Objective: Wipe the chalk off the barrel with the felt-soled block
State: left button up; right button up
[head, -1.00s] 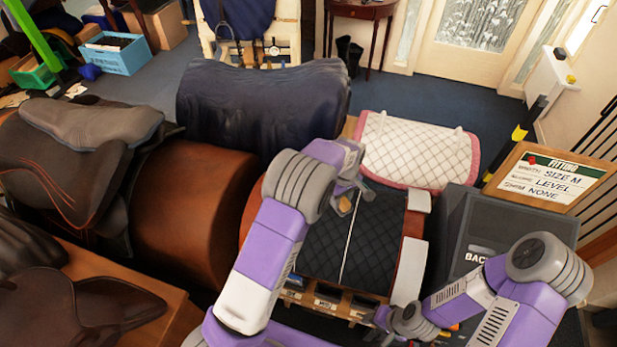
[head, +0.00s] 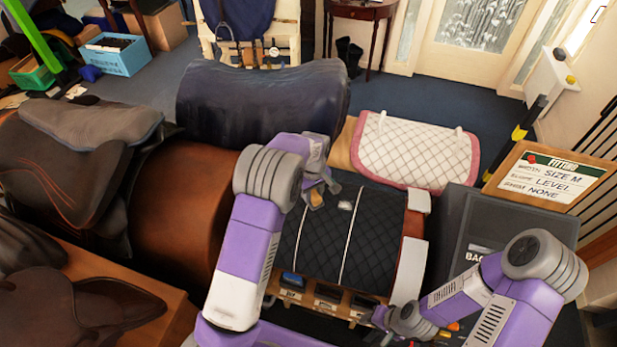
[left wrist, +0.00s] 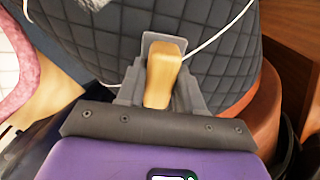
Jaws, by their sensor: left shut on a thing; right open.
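The barrel wears a black quilted pad (head: 375,225), with brown barrel (head: 410,268) showing at its right end. Two thin white lines run down the pad, a left one (head: 304,245) and a middle one (head: 348,245). A pale smudge (head: 346,205) lies at the middle line's upper part. My left gripper (head: 316,198) is shut on the block, whose tan wooden handle (left wrist: 163,72) shows in the left wrist view. The block is over the upper end of the left line; its felt sole is hidden. My right gripper (head: 378,318) is open and empty, low in front of the barrel.
A white quilted pad with pink edging (head: 415,150) lies behind the barrel. A dark blue covered form (head: 260,105) stands behind left, a brown barrel (head: 185,210) at left. A dark grey case (head: 490,225) and a fitting board (head: 550,180) are at right.

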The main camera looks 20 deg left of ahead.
pick_arm(q)
jog(key=shift+a, duration=0.5)
jog(key=shift+a+r+p, duration=0.1)
jog(key=shift+r+p, duration=0.15)
jog(key=shift+p, duration=0.1)
jog(key=shift+r+p, duration=0.3)
jog(key=shift+r, duration=0.5)
jog(key=shift+r+p, duration=2.1)
jog(key=shift+r, duration=0.8)
